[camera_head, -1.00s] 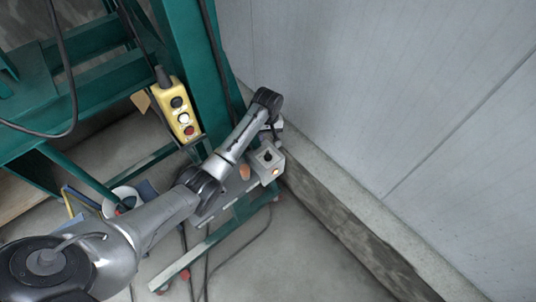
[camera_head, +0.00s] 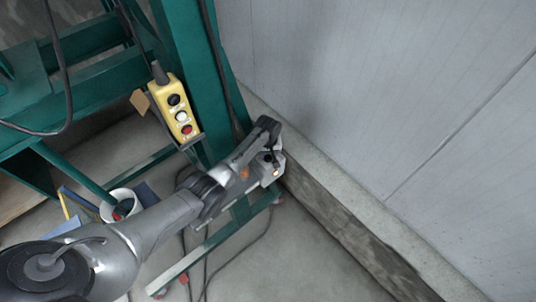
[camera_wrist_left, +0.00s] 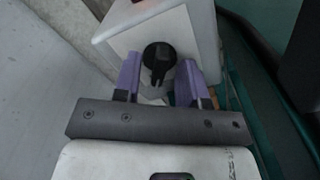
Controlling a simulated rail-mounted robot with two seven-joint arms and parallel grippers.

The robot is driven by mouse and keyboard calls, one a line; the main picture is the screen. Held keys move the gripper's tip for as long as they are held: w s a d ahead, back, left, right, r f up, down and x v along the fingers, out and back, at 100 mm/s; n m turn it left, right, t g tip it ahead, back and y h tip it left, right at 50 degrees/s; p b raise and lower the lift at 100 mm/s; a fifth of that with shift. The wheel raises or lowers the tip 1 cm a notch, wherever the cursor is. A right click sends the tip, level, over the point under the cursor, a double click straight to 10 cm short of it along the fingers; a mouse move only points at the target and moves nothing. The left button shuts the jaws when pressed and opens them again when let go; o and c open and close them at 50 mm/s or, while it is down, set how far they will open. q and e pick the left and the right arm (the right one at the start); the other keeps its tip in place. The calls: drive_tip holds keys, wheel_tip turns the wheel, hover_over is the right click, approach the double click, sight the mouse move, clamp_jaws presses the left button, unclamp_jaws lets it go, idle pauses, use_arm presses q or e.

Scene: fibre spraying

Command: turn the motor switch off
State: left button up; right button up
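The motor switch is a black rotary knob (camera_wrist_left: 158,58) on the face of a pale grey box (camera_wrist_left: 118,42). In the head view the box (camera_head: 278,172) is on the green frame near the wall, partly hidden by my left arm. My left gripper (camera_wrist_left: 160,80) has two purple fingers, spread apart, one on each side of the knob with gaps between. The knob's lower grip part points down between the fingers. Whether the fingertips reach the knob's depth is hard to tell. My right gripper is in neither view.
A yellow control box (camera_head: 172,108) with several buttons hangs on the green frame (camera_head: 188,60), left of my arm. A white bucket (camera_head: 121,203) stands on the floor. The grey wall (camera_head: 390,90) is close on the right. Loose cables lie on the floor.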

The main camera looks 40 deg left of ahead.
use_arm(q)
drive_tip(key=shift+c, duration=0.3)
clamp_jaws()
drive_tip(key=shift+r+n+p, duration=0.2)
drive_tip(key=shift+n+p, duration=0.45)
drive_tip(key=shift+n, duration=0.05)
drive_tip(key=shift+n+p, duration=0.7)
drive_tip(key=shift+n, duration=0.5)
drive_tip(key=n+p, duration=0.1)
drive_tip(key=n, duration=0.3)
drive_tip(key=shift+f+n, duration=0.1)
drive_tip(key=shift+n, duration=0.2)
drive_tip(key=n+p, duration=0.1)
drive_tip(key=n, duration=0.3)
drive_tip(key=shift+n, duration=0.7)
